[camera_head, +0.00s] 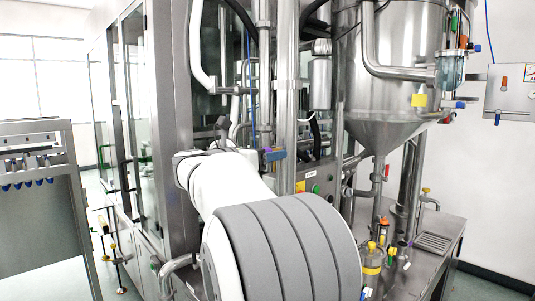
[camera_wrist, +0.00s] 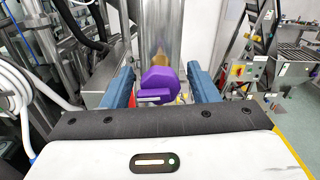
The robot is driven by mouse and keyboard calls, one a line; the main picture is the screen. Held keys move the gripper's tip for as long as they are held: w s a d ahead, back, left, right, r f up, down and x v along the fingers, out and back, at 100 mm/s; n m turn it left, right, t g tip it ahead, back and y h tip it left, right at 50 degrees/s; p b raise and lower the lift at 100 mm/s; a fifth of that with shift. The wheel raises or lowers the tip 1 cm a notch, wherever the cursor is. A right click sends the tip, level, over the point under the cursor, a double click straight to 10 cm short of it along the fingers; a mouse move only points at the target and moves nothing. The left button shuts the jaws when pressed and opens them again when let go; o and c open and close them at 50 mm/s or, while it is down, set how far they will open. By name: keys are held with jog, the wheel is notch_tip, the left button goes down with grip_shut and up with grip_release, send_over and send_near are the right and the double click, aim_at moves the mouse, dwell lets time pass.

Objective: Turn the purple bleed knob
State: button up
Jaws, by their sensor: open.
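The purple bleed knob (camera_wrist: 160,86) is in the middle of the wrist view, on a brass-coloured stem in front of a shiny steel pipe. It has a faceted round body and a flat bar across its lower front. My gripper (camera_wrist: 159,77) is open, with one blue finger to the left of the knob and one to the right. Gaps show between the knob and both fingers, so it is not gripped. In the head view, my white and grey arm covers much of the middle, and blue finger parts of my gripper (camera_head: 274,155) show beyond it; the knob is not clear there.
A glass-doored cabinet (camera_head: 130,110) is to the left. White hoses (camera_wrist: 40,75) run at the left of the wrist view.

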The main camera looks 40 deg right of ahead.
jog(key=shift+c, duration=0.3)
jog(key=c, duration=0.9)
